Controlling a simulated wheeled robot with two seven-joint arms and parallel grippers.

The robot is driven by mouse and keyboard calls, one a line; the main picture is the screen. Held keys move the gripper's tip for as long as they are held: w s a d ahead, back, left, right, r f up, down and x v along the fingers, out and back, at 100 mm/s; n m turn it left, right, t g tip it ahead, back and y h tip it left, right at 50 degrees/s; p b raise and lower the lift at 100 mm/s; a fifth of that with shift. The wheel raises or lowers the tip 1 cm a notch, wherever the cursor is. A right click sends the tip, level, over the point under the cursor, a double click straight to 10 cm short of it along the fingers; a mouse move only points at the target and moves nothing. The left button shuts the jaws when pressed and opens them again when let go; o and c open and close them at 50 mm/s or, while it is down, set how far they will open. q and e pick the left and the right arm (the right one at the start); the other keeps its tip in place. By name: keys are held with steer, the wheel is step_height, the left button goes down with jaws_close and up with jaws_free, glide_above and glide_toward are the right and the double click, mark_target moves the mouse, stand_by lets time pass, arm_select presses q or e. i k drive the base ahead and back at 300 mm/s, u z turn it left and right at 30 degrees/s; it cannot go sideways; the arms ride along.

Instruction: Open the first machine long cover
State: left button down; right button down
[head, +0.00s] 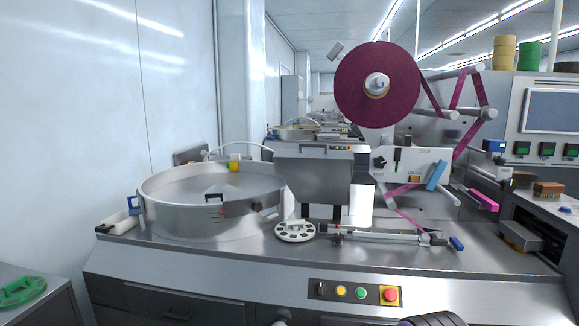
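The first machine, a steel flow wrapper (285,258), fills the middle of the head view. A long, low bar-like part (378,237) lies along its worktop, right of a white round disc with holes (295,231). A grey box-shaped steel housing (316,176) stands behind the disc. I cannot tell for sure which part is the long cover. No raised lid is clearly visible. Neither of my grippers shows in the head view, so no contact with the machine is visible.
A large round steel bowl (211,202) stands on the left. A magenta film roll (377,85) hangs above, its film running down at the right. A button panel (354,292) is on the front. A side table with a green part (22,291) is at lower left.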

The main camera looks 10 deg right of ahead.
mark_target(321, 176)
steer(key=u, duration=1.2)
steer(key=i, duration=1.2)
steer(key=z, duration=2.05)
